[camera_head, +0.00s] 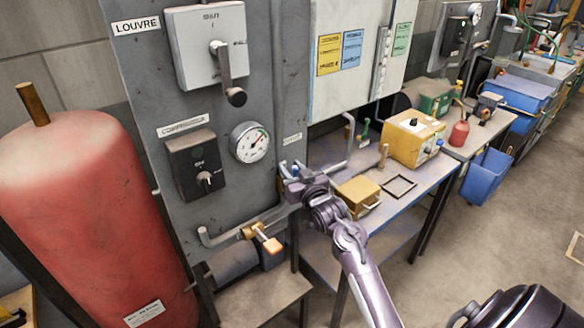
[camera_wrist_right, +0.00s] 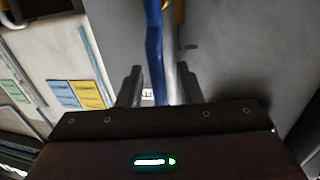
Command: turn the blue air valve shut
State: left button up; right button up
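The blue air valve's lever (camera_wrist_right: 154,45) shows in the right wrist view as a long blue bar, running down from the top between the two dark fingers. My right gripper (camera_wrist_right: 158,78) has its fingers apart, one on each side of the blue bar, with a gap seen at least on the left. In the head view my right gripper (camera_head: 293,177) is at the right edge of the grey panel. Only small bits of blue (camera_head: 283,168) show there; the gripper hides most of the valve. My left gripper is not in view.
A brass valve with an orange handle (camera_head: 268,243) sits on the pipe below the gripper. A pressure gauge (camera_head: 250,142) and a black compressor switch (camera_head: 198,165) are on the panel. A red tank (camera_head: 75,215) stands left. A workbench with a yellow box (camera_head: 358,194) lies right.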

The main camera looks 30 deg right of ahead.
jog(key=shift+c, duration=0.2)
grip_shut()
jog(key=shift+w+r, duration=0.1)
